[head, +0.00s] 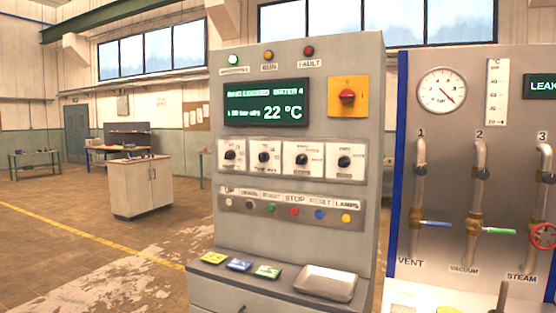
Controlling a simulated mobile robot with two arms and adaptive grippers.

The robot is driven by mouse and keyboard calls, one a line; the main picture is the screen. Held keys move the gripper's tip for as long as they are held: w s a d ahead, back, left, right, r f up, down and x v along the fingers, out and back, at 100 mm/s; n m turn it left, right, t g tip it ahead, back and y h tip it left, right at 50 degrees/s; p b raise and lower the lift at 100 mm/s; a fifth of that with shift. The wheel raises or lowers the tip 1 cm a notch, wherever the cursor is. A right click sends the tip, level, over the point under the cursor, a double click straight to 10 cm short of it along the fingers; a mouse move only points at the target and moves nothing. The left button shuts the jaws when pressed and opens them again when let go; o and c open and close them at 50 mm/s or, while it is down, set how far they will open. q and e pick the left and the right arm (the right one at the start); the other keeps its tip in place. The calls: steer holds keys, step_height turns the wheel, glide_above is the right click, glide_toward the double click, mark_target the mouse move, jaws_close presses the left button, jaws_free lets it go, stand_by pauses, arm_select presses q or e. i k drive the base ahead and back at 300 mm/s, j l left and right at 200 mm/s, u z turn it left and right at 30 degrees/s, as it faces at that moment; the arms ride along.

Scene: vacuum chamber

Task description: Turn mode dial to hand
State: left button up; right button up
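A grey control cabinet (355,230) stands in the middle of the head view. A row of black dials on white plates crosses its front: the first dial (229,155), the second dial (263,157), the third dial (302,159) and, at the right end, another dial (344,161). Their labels are too small to read, so I cannot tell which is the mode dial or where its pointer stands. Neither of my grippers is in view.
Above the dials are a lit display (265,103) reading 22 °C and a red switch on a yellow plate (347,97). Below is a button strip (290,210). A pipe panel (450,150) stands right.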

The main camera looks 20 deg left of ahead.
mark_target(301, 159)
steer(key=i+j, duration=0.1)
steer(key=j, duration=0.25)
steer(key=i+j+u, duration=0.1)
steer(key=j, duration=0.3)
steer(key=i+j, duration=0.15)
steer(key=j, duration=0.2)
steer(key=i+j+u, duration=0.1)
steer(key=j, duration=0.3)
steer(key=i, duration=0.05)
